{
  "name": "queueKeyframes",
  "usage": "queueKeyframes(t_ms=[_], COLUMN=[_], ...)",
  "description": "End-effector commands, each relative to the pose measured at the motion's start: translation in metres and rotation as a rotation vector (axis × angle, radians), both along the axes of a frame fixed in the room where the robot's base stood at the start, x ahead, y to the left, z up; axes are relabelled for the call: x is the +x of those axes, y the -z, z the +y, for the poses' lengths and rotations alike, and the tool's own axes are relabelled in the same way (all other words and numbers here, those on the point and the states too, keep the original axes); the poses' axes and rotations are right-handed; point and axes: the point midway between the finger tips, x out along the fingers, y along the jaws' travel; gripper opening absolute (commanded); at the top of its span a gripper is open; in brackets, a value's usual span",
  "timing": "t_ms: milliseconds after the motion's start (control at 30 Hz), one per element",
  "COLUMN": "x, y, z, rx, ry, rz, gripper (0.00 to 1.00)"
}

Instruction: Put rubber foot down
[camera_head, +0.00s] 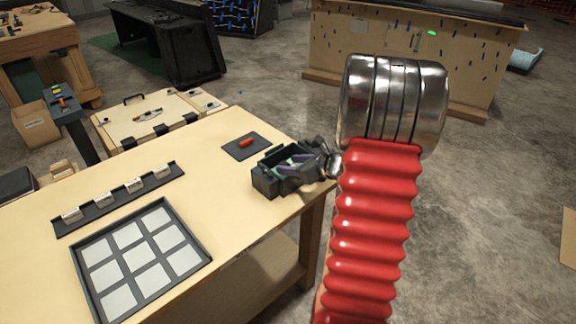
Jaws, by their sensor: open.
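My gripper (288,165) is at the right end of the near table, low over a small dark open box (264,186). It is open, with its fingers at or inside the box; the frame is too small to tell which. I cannot make out a rubber foot for certain. Small dark and purplish shapes show around the fingers, and my gripper hides part of the box's inside. A dark square mat (236,151) with a small red-orange piece (246,142) on it lies just left of and behind the box.
A dark tray with pale square tiles (74,256) lies at the front of the table (225,215). A dark rail (99,214) with several pale blocks lies behind it. The table's middle is clear. A pale case (150,117) stands beyond the far edge. My red arm covers the right.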

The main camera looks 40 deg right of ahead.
Motion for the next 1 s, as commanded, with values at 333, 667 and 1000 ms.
queueKeyframes(t_ms=[333, 667, 1000], x=[-0.050, -0.088, -0.091], y=[-0.028, -0.048, -0.050], z=[-0.003, -0.004, -0.003], rx=[-0.002, 0.000, 0.001], ry=[0.003, 0.001, -0.002], rz=[-0.001, 0.000, 0.000], gripper=[0.45, 0.45, 0.45])
